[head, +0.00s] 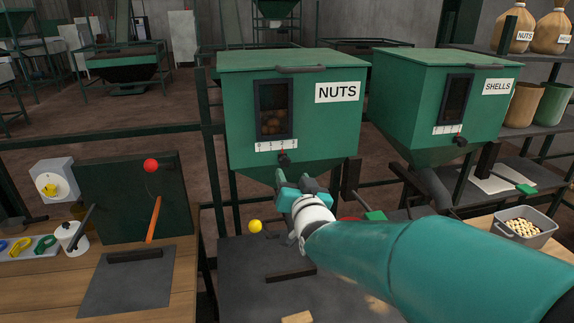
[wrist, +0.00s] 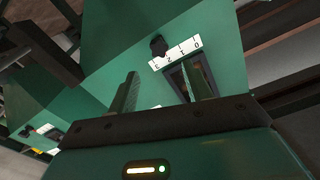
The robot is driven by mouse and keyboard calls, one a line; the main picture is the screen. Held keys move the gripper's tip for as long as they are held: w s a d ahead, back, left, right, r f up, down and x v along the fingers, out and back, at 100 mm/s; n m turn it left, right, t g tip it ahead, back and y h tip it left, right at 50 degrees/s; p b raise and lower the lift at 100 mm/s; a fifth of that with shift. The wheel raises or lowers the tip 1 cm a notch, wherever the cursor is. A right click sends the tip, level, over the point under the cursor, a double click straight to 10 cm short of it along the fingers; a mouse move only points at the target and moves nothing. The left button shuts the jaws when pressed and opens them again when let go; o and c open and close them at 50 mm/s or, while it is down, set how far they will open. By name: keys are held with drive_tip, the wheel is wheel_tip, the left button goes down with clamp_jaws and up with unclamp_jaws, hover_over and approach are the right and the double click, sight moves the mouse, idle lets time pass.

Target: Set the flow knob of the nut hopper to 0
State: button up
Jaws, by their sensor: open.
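The nut hopper (head: 240,138) is a green box labelled NUTS, with a small window showing nuts. Its black flow knob (head: 284,159) sits below a white scale strip (head: 277,146) marked from 0 at the left, and stands near the 2. In the wrist view, the knob (wrist: 158,45) and scale (wrist: 175,53) appear upside down, with the 0 at the right end. My gripper (head: 294,181) is open and empty, just below and in front of the knob. In the wrist view, its two fingers (wrist: 160,72) are spread apart, and the knob lies beyond them, untouched.
The shells hopper (head: 415,115) stands at right, with its own knob (head: 460,141). At left, a dark green panel (head: 130,200) carries a red ball and an orange lever (head: 153,220). A grey bin (head: 524,230) stands at lower right. A yellow ball (head: 255,226) is left of my arm.

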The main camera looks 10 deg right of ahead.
sight(285, 162)
drive_tip(key=w, duration=0.7)
drive_tip(key=shift+w, duration=0.15)
clamp_jaws()
